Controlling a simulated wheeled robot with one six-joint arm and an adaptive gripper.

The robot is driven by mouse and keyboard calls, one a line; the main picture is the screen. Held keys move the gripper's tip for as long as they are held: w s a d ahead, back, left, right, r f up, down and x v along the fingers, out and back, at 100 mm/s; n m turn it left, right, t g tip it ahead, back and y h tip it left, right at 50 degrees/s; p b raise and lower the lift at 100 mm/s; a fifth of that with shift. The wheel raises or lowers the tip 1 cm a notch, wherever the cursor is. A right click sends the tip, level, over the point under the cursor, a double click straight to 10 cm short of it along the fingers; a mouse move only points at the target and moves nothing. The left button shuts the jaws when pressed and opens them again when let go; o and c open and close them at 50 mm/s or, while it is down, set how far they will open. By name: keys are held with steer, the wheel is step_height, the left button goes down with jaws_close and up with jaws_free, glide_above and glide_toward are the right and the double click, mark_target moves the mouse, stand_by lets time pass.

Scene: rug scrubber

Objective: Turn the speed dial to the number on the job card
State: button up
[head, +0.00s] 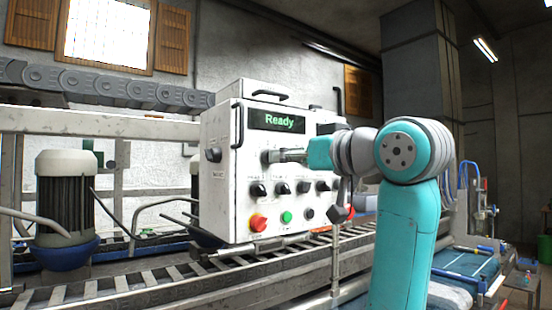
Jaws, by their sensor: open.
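A white control box (222,200) stands beside the roller conveyor, with a lit display (278,121) reading "Ready". A row of dark knobs (258,190) runs across its front, with labels too small to read. I cannot tell which one is the speed dial. My gripper (271,157) is open at the front of the box, below the display and above the knob row. A dark part shows at its tips; I cannot tell whether it is a knob or the fingers, or whether they touch. My arm hides the box's right side. I see no job card.
Below the knobs are a red button (258,223), a green button (287,217) and a black one (308,214). Another knob (213,155) is on the box's left side. The roller conveyor (150,286) runs in front. A motor (66,195) stands at left.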

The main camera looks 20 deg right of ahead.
steer(key=shift+x, duration=2.7)
steer(key=shift+c, duration=0.3)
jaws_close()
